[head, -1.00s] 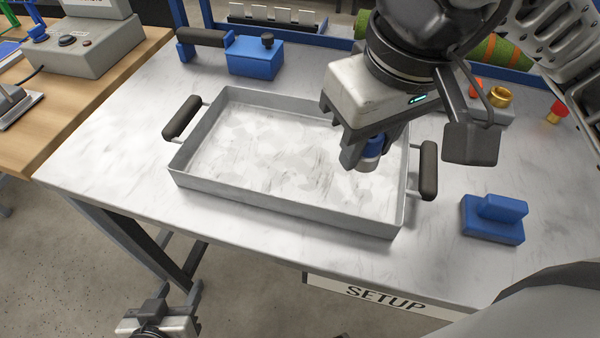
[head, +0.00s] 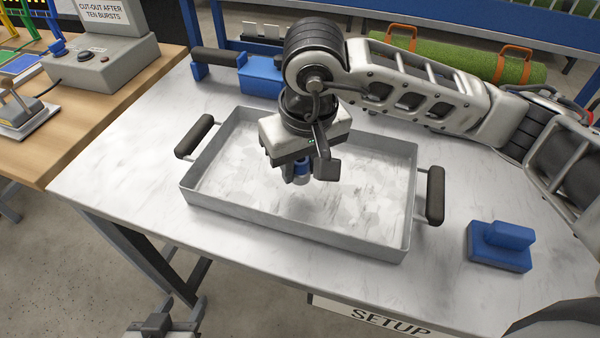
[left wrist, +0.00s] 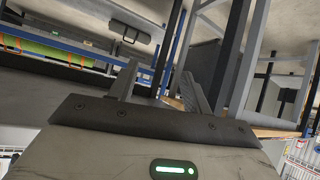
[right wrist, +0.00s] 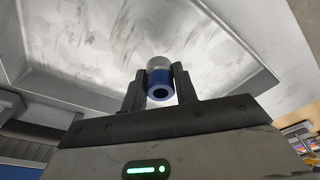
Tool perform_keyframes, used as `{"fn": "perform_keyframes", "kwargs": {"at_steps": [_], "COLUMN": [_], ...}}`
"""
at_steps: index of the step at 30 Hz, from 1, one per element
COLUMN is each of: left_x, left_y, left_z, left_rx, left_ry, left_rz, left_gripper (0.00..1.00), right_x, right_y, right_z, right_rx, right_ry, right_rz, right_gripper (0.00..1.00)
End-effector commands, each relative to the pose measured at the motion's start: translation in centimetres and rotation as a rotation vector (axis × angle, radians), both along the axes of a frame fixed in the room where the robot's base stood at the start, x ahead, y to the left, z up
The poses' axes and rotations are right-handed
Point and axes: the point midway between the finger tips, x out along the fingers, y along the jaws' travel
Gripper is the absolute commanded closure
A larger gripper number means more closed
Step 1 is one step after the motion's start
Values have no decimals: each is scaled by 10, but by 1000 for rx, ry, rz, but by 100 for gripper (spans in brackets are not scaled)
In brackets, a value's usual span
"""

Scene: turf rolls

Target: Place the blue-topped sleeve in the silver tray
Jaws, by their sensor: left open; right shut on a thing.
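The silver tray (head: 225,208) lies on the white marbled table, with a dark handle at each end. It holds nothing else that I can see. My right gripper (head: 302,172) is over the middle of the tray, shut on the blue-topped sleeve (head: 302,181). In the right wrist view the sleeve (right wrist: 159,83) sits between the fingertips (right wrist: 160,88), its blue end with a dark hole facing the camera and its silver part beyond. It appears held above the tray floor. My left gripper (left wrist: 163,85) is open and empty; in the head view it is low, below the table's front edge.
A blue block with a step (head: 499,246) stands right of the tray. A blue fixture (head: 260,76) stands behind the tray, partly hidden by my right arm. A green roll with orange straps (head: 455,62) lies at the back. A wooden bench with a control box (head: 100,62) is at left.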

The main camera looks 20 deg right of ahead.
Motion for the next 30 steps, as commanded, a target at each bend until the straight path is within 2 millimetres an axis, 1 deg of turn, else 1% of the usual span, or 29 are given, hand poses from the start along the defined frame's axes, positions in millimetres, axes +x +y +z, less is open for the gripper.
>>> {"fn": "perform_keyframes", "kwargs": {"at_steps": [3,6,9,15,19,20,21,22,26,30], "left_x": [0,0,-1,-2,-1,-1,-1,0,2,2], "left_y": [1,2,2,3,2,1,1,1,1,1], "left_z": [6,6,4,-2,-8,-5,-3,-2,4,5], "left_rx": [8,17,21,23,16,13,12,11,8,9], "left_ry": [0,0,5,13,12,11,9,6,-6,-7], "left_rz": [-2,-5,-7,-7,-6,-6,-6,-6,-5,-6], "left_gripper": [51,51,51,51,51,51,51,51,51,51], "right_x": [0,1,1,1,2,1,1,1,1,1], "right_y": [1,1,1,1,1,1,1,1,1,1], "right_z": [-18,-29,-33,-33,-39,-37,-36,-36,-36,-35], "right_rx": [-2,-1,0,0,-1,-1,-1,-1,-1,0], "right_ry": [8,4,2,1,0,1,1,1,1,1], "right_rz": [0,-1,0,0,0,0,0,0,-1,-1], "right_gripper": [95,95,95,95,95,66,54,49,49,49]}}
